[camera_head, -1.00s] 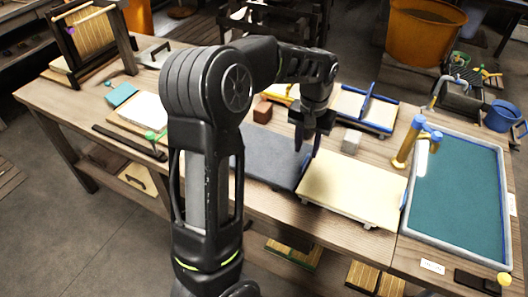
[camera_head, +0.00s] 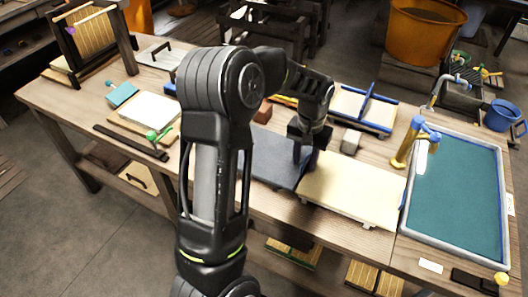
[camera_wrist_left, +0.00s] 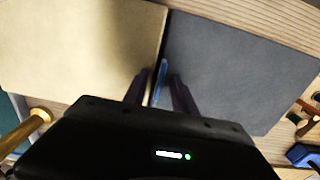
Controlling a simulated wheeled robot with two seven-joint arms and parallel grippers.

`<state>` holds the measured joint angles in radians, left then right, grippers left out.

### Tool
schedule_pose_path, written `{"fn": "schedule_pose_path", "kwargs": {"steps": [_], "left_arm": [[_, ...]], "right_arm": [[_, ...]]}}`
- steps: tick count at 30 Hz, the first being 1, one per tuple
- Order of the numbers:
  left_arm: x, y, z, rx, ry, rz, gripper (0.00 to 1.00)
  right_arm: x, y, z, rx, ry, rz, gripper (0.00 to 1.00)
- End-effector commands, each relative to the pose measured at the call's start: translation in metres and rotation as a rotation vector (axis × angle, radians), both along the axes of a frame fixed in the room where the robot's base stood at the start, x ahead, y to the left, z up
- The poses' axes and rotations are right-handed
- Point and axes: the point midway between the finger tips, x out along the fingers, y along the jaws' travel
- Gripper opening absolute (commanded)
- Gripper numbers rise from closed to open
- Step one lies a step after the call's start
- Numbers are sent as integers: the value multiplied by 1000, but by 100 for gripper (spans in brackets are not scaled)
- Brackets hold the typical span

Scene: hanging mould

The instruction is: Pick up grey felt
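The grey felt (camera_head: 272,158) is a flat dark grey sheet on the wooden table, left of a cream sheet and partly hidden by my arm. It also shows at the right in the left wrist view (camera_wrist_left: 235,75). My left gripper (camera_head: 303,162) points down at the felt's right edge, by the seam with the cream sheet. In the left wrist view its fingers (camera_wrist_left: 158,90) are apart, with a thin blue strip seen between them. It holds nothing that I can see. Whether the fingertips touch the felt cannot be told. My right gripper is not in view.
The cream sheet (camera_head: 350,190) lies close against the felt's right side. A teal-filled basin (camera_head: 455,200) and a gold-and-blue tool (camera_head: 408,142) are at the right.

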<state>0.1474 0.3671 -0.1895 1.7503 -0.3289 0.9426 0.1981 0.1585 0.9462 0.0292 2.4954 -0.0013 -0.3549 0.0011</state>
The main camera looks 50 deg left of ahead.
Motion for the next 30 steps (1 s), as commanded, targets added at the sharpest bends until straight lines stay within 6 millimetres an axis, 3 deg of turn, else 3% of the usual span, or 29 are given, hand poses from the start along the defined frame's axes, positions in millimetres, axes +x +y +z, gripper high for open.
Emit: {"fn": "schedule_pose_path", "kwargs": {"steps": [7, 18, 30], "left_arm": [[0, 0, 0, 0, 0, 0, 31], [0, 0, 0, 0, 0, 0, 1], [0, 0, 0, 0, 0, 0, 0]], "right_arm": [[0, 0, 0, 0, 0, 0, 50], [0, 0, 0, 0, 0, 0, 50], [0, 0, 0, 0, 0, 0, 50]]}}
